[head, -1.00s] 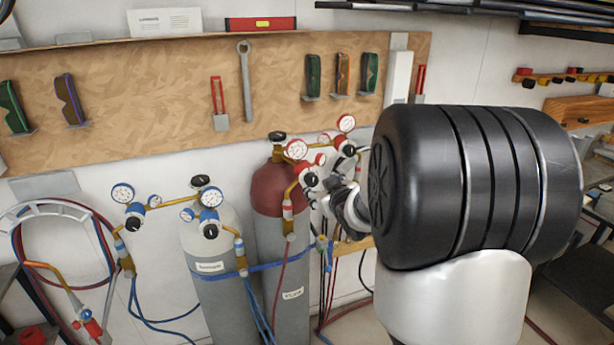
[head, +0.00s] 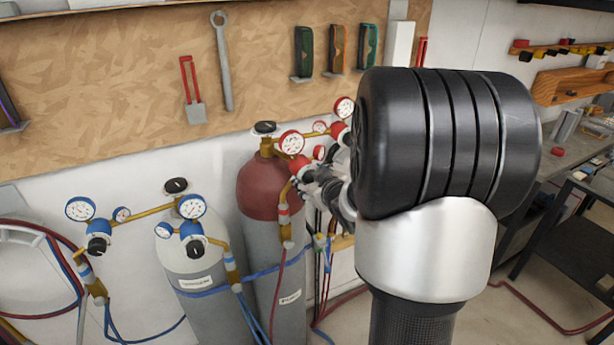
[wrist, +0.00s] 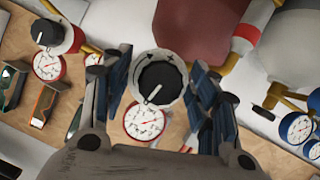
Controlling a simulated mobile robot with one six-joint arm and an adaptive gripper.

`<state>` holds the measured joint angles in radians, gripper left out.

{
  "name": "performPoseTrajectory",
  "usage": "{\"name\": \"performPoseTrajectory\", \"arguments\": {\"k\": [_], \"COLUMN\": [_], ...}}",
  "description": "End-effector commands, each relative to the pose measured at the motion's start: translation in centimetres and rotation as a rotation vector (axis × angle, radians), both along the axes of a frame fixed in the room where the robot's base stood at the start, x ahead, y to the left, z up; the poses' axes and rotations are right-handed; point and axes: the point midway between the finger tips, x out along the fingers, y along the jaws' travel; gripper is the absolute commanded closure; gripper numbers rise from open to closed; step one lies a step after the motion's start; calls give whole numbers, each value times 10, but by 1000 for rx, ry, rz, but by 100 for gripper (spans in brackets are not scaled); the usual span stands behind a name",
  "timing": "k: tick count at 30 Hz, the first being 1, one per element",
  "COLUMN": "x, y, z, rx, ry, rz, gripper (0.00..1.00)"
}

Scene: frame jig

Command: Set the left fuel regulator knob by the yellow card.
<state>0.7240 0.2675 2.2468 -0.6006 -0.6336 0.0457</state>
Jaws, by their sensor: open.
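The left fuel regulator has a red-rimmed gauge (head: 291,142) beside the red-shouldered cylinder (head: 262,188). Its black knob (wrist: 160,83) shows in the wrist view inside a pale ring with dark arrow marks. The white pointer line on the knob slants toward the gauge below it (wrist: 145,121). My gripper (wrist: 158,75) is open, with a finger on each side of the knob; I cannot tell whether they touch it. In the head view my gripper (head: 323,186) hides most of this knob. I see no yellow card in the current frames.
A second red regulator knob (wrist: 46,32) and its gauge (wrist: 48,66) are close at the left in the wrist view. Hoses hang below; a tool board (head: 130,90) is behind.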

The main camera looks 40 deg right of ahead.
Motion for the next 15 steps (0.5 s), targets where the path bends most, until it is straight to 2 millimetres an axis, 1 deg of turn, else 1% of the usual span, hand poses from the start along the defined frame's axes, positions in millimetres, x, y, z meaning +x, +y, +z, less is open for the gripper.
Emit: {"name": "performPoseTrajectory", "arguments": {"k": [7, 15], "x": [0, 0], "y": [0, 0], "z": [0, 0], "rx": [0, 0], "ry": [0, 0], "rz": [0, 0], "gripper": [46, 64]}}
